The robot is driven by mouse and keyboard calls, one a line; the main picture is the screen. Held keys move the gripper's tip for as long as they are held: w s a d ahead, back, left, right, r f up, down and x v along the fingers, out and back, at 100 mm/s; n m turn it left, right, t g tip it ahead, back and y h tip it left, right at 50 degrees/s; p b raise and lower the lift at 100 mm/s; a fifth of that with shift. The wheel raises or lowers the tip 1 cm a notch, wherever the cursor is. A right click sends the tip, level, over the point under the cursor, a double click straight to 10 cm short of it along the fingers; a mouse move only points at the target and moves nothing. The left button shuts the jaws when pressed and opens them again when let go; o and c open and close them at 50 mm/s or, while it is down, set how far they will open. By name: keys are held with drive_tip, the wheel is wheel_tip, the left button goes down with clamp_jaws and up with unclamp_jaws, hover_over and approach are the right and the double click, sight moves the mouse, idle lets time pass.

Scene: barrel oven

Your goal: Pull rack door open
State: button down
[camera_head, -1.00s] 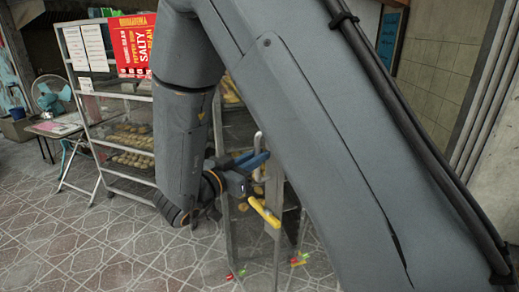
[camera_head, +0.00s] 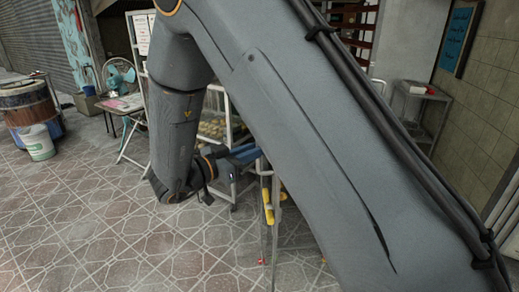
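The rack door (camera_head: 276,230) shows as a narrow upright panel, seen almost edge-on, just right of my gripper. A yellow bar (camera_head: 268,206) is on it, and red at its foot is near the floor. My gripper (camera_head: 246,155), with blue fingers, points right at the upper part of the door edge, level with a pale handle-like piece. The fingers overlap this piece, and I cannot tell whether they touch or grip it. The finger gap is too small to judge. My arm hides most of the rack behind the door.
A glass-sided shelf with buns (camera_head: 213,129) stands behind my arm. A small table (camera_head: 122,104) with a teal fan (camera_head: 119,74) is to its left. A barrel (camera_head: 30,115) and white bucket (camera_head: 38,142) stand far left. A metal cart (camera_head: 428,100) is at right. Tiled floor is clear at front left.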

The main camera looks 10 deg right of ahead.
drive_tip(key=c, duration=1.8)
unclamp_jaws()
drive_tip(key=shift+o, duration=0.2)
drive_tip(key=b+v, duration=0.2)
drive_tip(key=v, duration=0.6)
drive_tip(key=shift+b, duration=0.3)
drive_tip(key=shift+d, duration=0.15)
